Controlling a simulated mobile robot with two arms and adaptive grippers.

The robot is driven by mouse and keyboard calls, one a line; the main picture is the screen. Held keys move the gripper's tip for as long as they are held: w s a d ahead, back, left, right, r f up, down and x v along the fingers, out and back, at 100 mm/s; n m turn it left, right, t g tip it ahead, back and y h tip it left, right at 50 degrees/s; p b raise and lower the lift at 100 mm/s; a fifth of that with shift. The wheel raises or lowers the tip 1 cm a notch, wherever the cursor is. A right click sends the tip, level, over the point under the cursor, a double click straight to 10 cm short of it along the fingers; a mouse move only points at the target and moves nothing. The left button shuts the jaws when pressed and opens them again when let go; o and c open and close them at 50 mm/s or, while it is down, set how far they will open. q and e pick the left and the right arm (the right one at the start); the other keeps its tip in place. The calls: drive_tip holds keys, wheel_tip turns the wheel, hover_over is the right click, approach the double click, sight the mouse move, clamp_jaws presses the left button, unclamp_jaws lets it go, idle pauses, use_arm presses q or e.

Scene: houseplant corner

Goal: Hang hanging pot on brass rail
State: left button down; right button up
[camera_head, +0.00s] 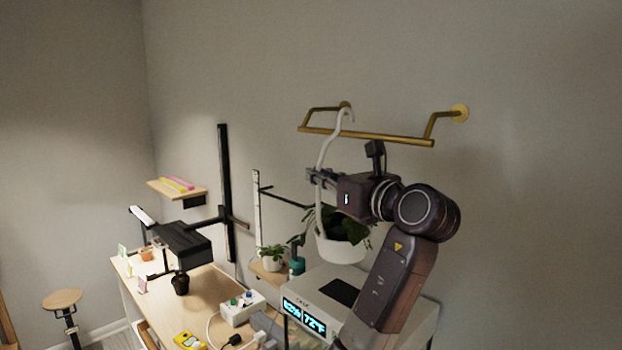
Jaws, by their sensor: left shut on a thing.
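The brass rail (385,137) is fixed to the wall at upper right, with its bar standing out on two brackets. The hanging pot (341,250) is white with a leafy green plant, and a long white hanger with a curved hook rises from it. My left gripper (318,177) is shut on the hanger, below the rail. The hook top overlaps the left part of the bar in the picture; I cannot tell whether it rests on it. My gripper and wrist hide part of the hanger and plant. My right gripper is not in view.
Below the pot stands a white box with a lit display (304,318). A black upright post (224,190) stands by the wall.

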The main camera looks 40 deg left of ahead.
use_arm(q)
drive_tip(key=shift+w+d+f+b, duration=0.1)
drive_tip(key=shift+w+f+b, duration=0.2)
drive_tip(key=shift+w+f, duration=0.55)
drive_tip(key=shift+w+d+f+b, duration=0.1)
drive_tip(key=shift+w+f+b, duration=0.15)
drive_tip(key=shift+w+f, duration=0.55)
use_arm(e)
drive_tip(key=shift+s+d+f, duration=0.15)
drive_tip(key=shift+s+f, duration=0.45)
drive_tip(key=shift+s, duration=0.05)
use_arm(q)
drive_tip(key=shift+s+f, duration=0.2)
drive_tip(key=c, duration=2)
unclamp_jaws()
drive_tip(key=shift+c, duration=0.2)
drive_tip(key=shift+f, duration=0.15)
